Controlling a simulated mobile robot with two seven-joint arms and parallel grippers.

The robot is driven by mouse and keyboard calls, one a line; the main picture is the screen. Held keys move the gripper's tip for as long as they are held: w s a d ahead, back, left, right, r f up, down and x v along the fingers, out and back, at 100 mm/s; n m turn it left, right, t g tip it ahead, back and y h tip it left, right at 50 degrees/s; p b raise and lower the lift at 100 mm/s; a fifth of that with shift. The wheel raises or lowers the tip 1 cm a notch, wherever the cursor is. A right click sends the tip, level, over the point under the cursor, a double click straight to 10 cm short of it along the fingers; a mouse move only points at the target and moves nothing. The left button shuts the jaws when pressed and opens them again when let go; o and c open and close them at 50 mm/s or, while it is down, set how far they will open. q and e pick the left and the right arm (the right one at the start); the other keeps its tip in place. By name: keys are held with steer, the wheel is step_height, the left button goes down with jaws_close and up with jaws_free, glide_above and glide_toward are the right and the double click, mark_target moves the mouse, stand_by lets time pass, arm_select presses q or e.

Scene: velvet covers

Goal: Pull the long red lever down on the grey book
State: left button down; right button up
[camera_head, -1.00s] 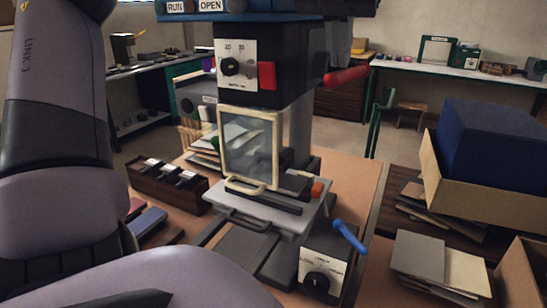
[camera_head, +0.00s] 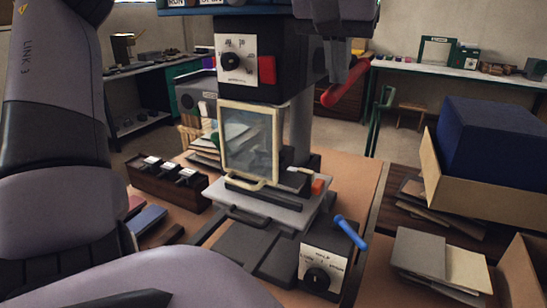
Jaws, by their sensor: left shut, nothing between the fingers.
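The long red lever (camera_head: 345,84) is on the right side of the dark press (camera_head: 290,50). It slants, with its thick end low and to the left. My left gripper (camera_head: 350,68) is at the top, shut, right against or just above the lever; I cannot tell if they touch. Nothing shows between its fingers. Below the press head, a glass guard in a cream frame (camera_head: 250,145) stands over a grey platen (camera_head: 275,207). A dark flat piece lies on the platen; I cannot tell whether it is the grey book. My right gripper is not in view.
A wooden rack (camera_head: 168,185) stands left of the press. At the right are a blue block in a carton (camera_head: 450,175) and grey boards (camera_head: 420,250).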

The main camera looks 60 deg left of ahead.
mark_target(335, 89)
arm_select(q)
steer(key=shift+a+f, duration=0.15)
steer(key=shift+f, duration=0.2)
steer(key=shift+s+x, duration=0.1)
steer(key=shift+x, duration=0.6)
steer(key=shift+s+x, duration=0.15)
steer(key=shift+x, duration=0.55)
steer(key=shift+w+a+f, duration=0.25)
steer(key=shift+f, duration=0.15)
steer(key=shift+r, duration=0.1)
steer(key=shift+w+f+b, duration=0.2)
steer(key=shift+f+b, duration=0.1)
steer(key=shift+f, duration=0.55)
steer(key=shift+w+f+b, duration=0.15)
steer(key=shift+f+b, duration=0.1)
steer(key=shift+f, duration=0.6)
steer(key=shift+f, duration=0.1)
